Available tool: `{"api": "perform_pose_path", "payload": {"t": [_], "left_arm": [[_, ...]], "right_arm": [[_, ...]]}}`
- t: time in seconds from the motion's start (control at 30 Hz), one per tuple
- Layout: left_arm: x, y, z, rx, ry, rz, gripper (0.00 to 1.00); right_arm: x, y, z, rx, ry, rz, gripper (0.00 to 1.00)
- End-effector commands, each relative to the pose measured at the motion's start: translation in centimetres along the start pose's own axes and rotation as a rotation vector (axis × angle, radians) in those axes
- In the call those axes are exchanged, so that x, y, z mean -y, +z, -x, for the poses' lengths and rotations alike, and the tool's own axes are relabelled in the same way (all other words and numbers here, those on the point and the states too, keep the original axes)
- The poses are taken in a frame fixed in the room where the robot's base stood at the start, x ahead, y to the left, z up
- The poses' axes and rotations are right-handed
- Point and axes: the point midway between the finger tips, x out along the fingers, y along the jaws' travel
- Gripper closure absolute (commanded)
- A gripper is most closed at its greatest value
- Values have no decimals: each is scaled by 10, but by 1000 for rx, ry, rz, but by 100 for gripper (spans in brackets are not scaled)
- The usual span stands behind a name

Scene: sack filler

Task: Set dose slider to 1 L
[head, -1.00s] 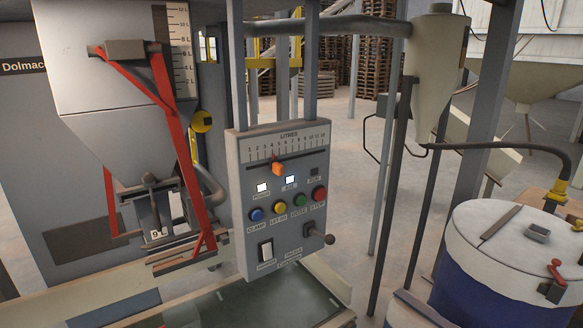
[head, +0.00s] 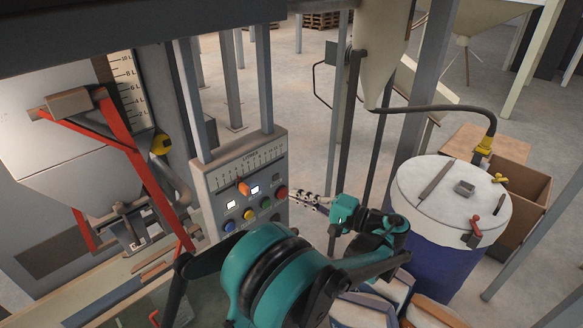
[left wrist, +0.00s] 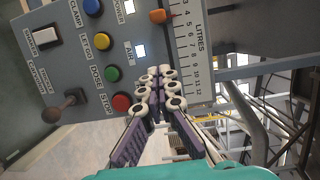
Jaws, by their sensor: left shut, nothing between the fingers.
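The grey control panel (head: 238,160) has a LITRES scale with a slot and an orange dose slider knob (head: 243,188). In the left wrist view the knob (left wrist: 160,16) is at the top, its tip near the 3 and 4 marks; the exact reading is unclear. My left gripper (head: 300,197) is shut and empty at the panel's right edge, to the right of the knob and apart from it. In the left wrist view its fingertips (left wrist: 160,76) lie between the red button and the scale's high end. My right gripper is not in view.
Blue, yellow, green and red buttons (head: 281,193) sit below the slot. A blue drum (head: 438,250) with a white lid stands at right; the hopper (head: 75,150) is at left.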

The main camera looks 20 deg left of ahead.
Motion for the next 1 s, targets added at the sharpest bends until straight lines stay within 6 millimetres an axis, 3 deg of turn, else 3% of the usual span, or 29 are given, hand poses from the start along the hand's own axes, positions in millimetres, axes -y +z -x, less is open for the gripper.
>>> {"api": "perform_pose_path", "payload": {"t": [0.1, 0.23, 0.67, 0.8, 1.0], "left_arm": [[5, -2, 2, 10, -30, 8, 100], [5, -2, -11, 13, -32, 8, 100], [8, 0, -100, 13, -30, 8, 100], [8, 22, -101, 9, -30, 7, 100], [7, 36, -104, 8, -30, 7, 100]], "right_arm": [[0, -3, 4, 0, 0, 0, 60], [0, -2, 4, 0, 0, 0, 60], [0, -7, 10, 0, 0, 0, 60], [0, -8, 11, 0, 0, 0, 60], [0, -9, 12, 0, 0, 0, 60]]}}
